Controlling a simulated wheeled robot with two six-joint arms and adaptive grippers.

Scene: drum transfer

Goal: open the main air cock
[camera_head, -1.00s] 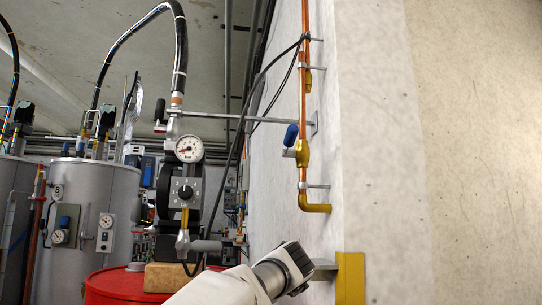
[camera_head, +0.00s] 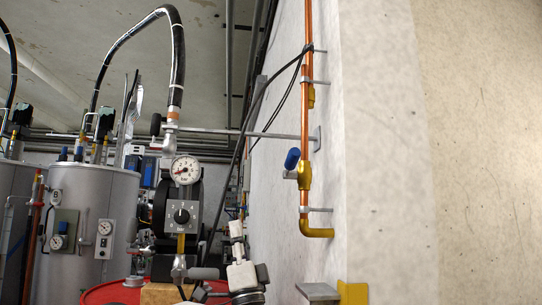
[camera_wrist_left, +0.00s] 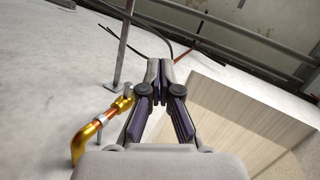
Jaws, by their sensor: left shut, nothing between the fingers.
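The air cock is a brass valve (camera_head: 304,176) with a blue handle (camera_head: 292,158), on a copper pipe against the pale wall. The handle leans upward from the valve's left side. My left gripper (camera_head: 237,226) is below and to the left of the cock in the head view, pointing up, apart from it. In the left wrist view its fingers (camera_wrist_left: 161,66) are shut and empty. There the brass fitting (camera_wrist_left: 122,104) and pipe elbow (camera_wrist_left: 84,142) show left of the fingers; I cannot make out the blue handle. My right gripper is not in view.
A pressure gauge (camera_head: 185,170) and black regulator (camera_head: 182,215) stand left of my gripper, above a red drum (camera_head: 105,293). A yellow bracket (camera_head: 353,293) sits at the lower wall edge. Grey tanks (camera_head: 92,200) stand further left. Black cables hang beside the pipe.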

